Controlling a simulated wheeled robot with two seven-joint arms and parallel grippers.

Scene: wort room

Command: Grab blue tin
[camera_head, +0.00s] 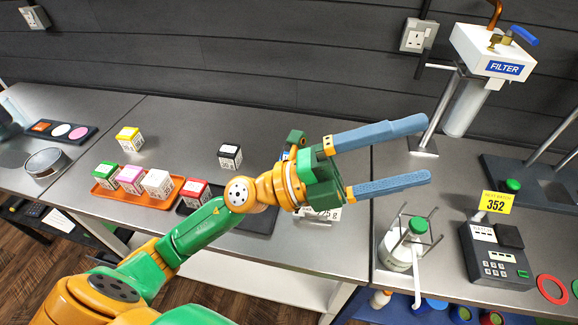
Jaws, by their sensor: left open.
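My left gripper (427,151) is open and empty. Its two blue-grey fingers point right, above the steel worktop. No whole blue tin shows clearly; a small patch with blue and white peeks out just behind my left wrist, mostly hidden, and I cannot tell what it is. Other cube-shaped tins stand to the left of the gripper: yellow-topped (129,139), black-topped (230,156), and green (107,175), pink (131,179) and white (157,184) ones in an orange tray (118,197). A red-topped tin (194,193) stands in a dark tray, partly behind my arm. My right gripper is out of view.
A filter unit (492,52) stands at the back right. A green-capped bottle in a wire stand (402,246) and a dark keypad device (497,258) are at the right front. Bare worktop (345,240) lies below the gripper.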

